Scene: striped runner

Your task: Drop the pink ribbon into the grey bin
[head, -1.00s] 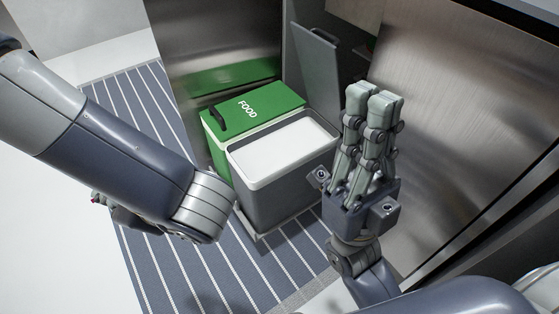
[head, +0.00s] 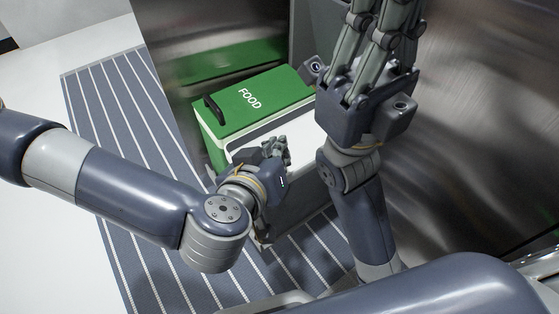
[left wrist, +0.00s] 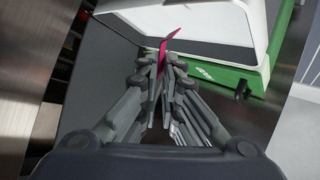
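The pink ribbon (left wrist: 163,54) shows in the left wrist view as a thin bent strip between the fingertips of my left gripper (left wrist: 160,66), with its free end pointing up and right. In the head view my left gripper (head: 276,148) is over the grey bin (head: 304,206), and the ribbon cannot be made out there. The bin is open with a white rim, which also shows beyond the fingers in the left wrist view. My right gripper (head: 376,38) points up in front of the bin's right side. Its fingertips are cut off by the frame's top edge.
A green bin with a lid marked FOOD (head: 250,100) stands directly behind the grey bin. Metal cabinet panels (head: 470,130) stand at the right and back. A striped runner (head: 125,120) covers the floor at left.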

